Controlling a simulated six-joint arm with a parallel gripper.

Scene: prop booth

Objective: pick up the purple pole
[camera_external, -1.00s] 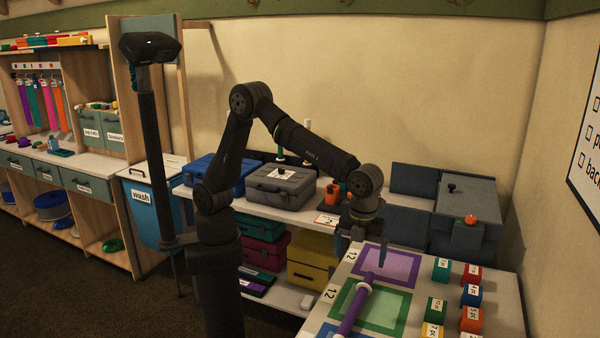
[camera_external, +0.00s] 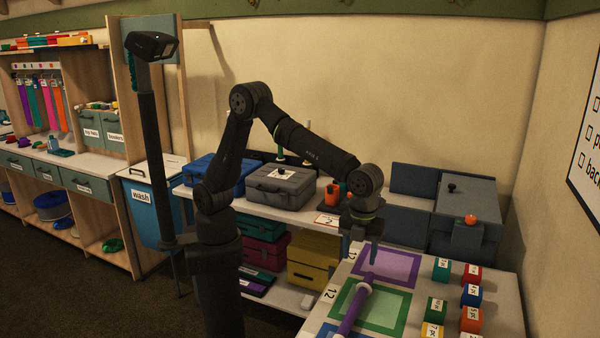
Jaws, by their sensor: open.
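The purple pole (camera_external: 353,310) lies slanted across the green-bordered square on the white table at the front right. My gripper (camera_external: 373,256) points down just beyond the far end of the pole, over the purple-bordered square. It is open and apart from the pole. The gap between its fingers is hard to see from this side.
Several coloured labelled blocks (camera_external: 471,295) stand on the right of the white table (camera_external: 504,290). The purple-bordered square (camera_external: 398,266) holds no object.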

